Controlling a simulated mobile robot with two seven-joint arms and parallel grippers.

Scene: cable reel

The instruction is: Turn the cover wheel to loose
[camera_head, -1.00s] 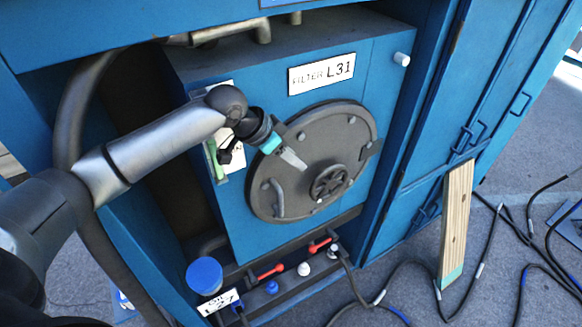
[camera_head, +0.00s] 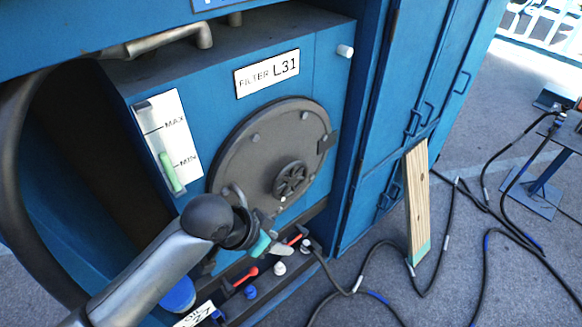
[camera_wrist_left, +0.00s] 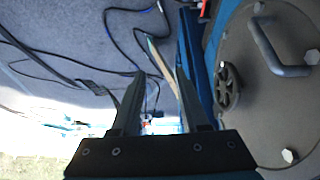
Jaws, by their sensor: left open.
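The cover wheel (camera_head: 291,181) is a small dark spoked handwheel on the round grey filter cover (camera_head: 250,140). It also shows in the left wrist view (camera_wrist_left: 229,87), right of the fingers. My left gripper (camera_head: 284,250) is open and empty, below and slightly left of the wheel, in front of the cover's lower edge and apart from the wheel. In the left wrist view its two dark fingers (camera_wrist_left: 158,100) stand apart with nothing between them but distant ground and cables. My right gripper is not in view.
A curved handle (camera_wrist_left: 277,48) sits on the cover. Red-handled valves (camera_head: 246,276) and white and blue knobs line the ledge below. A wooden plank (camera_head: 416,203) leans at the right, with black cables (camera_head: 452,235) on the ground. A gauge (camera_head: 168,140) is left of the cover.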

